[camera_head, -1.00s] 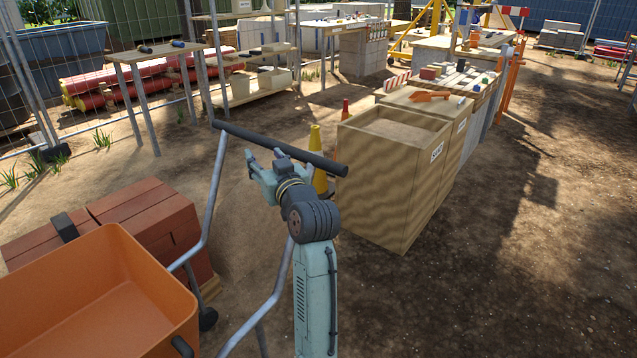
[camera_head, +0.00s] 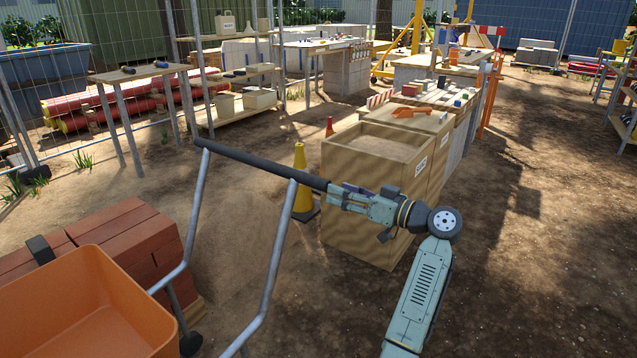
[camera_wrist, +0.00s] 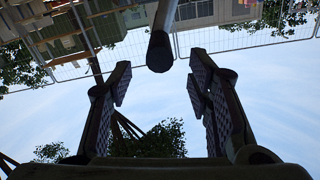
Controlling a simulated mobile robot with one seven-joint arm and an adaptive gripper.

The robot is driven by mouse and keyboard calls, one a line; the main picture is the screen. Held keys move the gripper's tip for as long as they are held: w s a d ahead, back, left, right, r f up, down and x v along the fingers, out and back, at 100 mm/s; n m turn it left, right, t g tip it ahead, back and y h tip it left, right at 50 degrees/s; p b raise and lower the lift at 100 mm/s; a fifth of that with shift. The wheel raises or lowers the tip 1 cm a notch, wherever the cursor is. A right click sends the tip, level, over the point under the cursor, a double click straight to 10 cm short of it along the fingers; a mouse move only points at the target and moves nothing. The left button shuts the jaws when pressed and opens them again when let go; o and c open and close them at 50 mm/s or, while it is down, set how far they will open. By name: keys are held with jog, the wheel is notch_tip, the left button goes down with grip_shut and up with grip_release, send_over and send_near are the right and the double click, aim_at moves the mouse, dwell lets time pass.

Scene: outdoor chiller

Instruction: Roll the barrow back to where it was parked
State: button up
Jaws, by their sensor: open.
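The barrow has an orange tray (camera_head: 105,310) at the lower left of the head view. Its grey tube frame rises to a dark crossbar handle (camera_head: 255,163). My gripper (camera_head: 333,193) is open at the right end of this bar, with its fingers pointing left. In the wrist view the bar's dark round end (camera_wrist: 160,52) shows between and just beyond the tips of my open fingers (camera_wrist: 160,75). I see clear gaps on both sides of it and no clear contact. The barrow's wheels are largely out of view.
Red bricks (camera_head: 125,235) are stacked behind the tray. A yellow cone (camera_head: 302,185) stands just beyond the bar, beside a wooden sand box (camera_head: 360,222). Tables and shelves line the fence at the back. Open dirt (camera_head: 540,280) lies to the right.

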aim_at(318, 184)
jog(key=p+x, duration=0.1)
jog(key=x, duration=0.6)
jog(key=shift+w+a, duration=0.2)
jog(key=shift+a, duration=0.05)
jog(key=shift+c, duration=0.2)
grip_shut()
dwell(0.5)
